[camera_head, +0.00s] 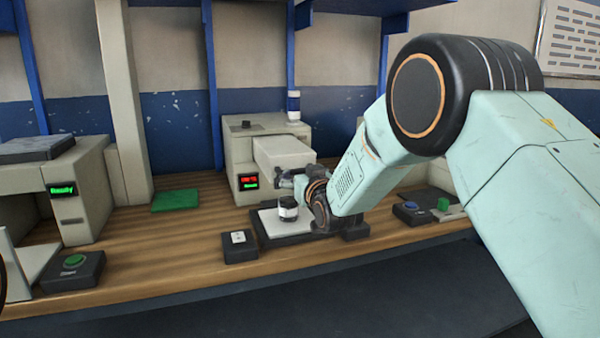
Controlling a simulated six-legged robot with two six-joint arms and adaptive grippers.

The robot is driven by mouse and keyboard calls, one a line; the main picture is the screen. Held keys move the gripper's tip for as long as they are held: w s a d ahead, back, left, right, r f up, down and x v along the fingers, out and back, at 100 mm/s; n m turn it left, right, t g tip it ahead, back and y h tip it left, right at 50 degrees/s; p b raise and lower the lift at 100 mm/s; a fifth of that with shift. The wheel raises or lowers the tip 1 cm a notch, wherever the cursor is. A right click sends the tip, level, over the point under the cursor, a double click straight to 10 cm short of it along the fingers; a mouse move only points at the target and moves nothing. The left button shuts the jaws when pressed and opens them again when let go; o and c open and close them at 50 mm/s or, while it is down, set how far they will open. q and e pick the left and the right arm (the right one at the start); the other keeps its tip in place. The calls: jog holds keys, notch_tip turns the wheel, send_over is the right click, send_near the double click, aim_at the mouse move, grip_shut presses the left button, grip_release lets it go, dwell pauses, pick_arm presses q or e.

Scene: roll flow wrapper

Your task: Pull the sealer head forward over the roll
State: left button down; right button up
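The sealer head (284,152) is a pale grey block that juts forward from the upper part of the wrapper machine (241,150). A small roll (288,210), white with dark bands, stands upright on the white plate (268,222) below the head. My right arm comes in from the right. Its gripper (287,182) is at the lower front of the head, above the roll. The gripper is small and dark here, partly hidden by my wrist, so I cannot tell whether its fingers touch the head or are open. My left gripper is not in view.
A small dark box with a white top (240,246) sits left of the plate. A green mat (175,200) lies farther left. Another machine (70,190) and a green-button box (73,272) stand at the left. A blue-button box (411,213) is at the right.

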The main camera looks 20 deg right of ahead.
jog(key=shift+s+r, duration=0.2)
jog(key=shift+s, duration=0.05)
jog(key=s, duration=1.1)
jog(key=shift+s+d+f, duration=0.15)
jog(key=shift+s+d, duration=0.1)
jog(key=shift+s, duration=0.05)
jog(key=shift+w, duration=0.2)
jog(key=shift+w+a+r, duration=0.1)
jog(key=shift+w+r, duration=0.05)
jog(key=shift+w, duration=2.75)
jog(key=shift+w+a+r, duration=0.1)
jog(key=shift+w, duration=2.8)
jog(key=shift+f, duration=0.1)
